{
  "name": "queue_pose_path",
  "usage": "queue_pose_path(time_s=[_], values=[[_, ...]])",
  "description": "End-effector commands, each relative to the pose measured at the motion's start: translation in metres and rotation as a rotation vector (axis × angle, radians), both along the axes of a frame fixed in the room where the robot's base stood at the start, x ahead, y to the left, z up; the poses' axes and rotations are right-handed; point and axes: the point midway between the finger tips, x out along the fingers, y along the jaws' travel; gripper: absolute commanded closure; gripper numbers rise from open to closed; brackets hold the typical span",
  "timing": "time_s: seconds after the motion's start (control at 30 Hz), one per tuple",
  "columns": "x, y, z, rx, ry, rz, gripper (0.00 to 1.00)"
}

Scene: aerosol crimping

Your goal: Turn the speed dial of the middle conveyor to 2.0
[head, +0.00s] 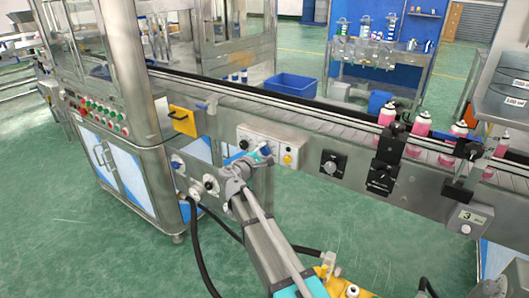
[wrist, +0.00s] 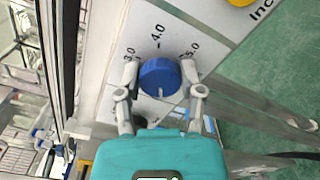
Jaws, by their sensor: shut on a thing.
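The speed dial (wrist: 159,77) is a round blue knob on a pale panel, seen close up in the wrist view. Printed marks 3.0, 4.0 and 5.0 show around its upper side; the lower scale is hidden by the knob and my gripper. A small white line shows on the knob's lower edge. My gripper (wrist: 160,76) is shut on the knob, one finger on each side. In the head view my gripper (head: 262,153) is at the light control panel (head: 291,148) on the conveyor's side and covers most of the dial.
A yellow button (head: 288,159) is on the same panel, right of my gripper. Further right are a black dial plate (head: 332,165) and sensor brackets (head: 382,177). Pink bottles (head: 421,124) stand on the conveyor. A black hose (head: 205,250) hangs below at left.

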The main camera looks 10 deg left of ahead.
Motion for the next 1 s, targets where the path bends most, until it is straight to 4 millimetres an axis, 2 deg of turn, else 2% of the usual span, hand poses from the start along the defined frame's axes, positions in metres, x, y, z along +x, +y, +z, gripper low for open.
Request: queue_pose_path(time_s=[0.47, 1.0], values=[[0.0003, -0.0006, -0.0004, 0.111, -0.039, -0.001, 0.98], [-0.0003, -0.0005, -0.0019, 0.543, -0.190, 0.000, 0.98]])
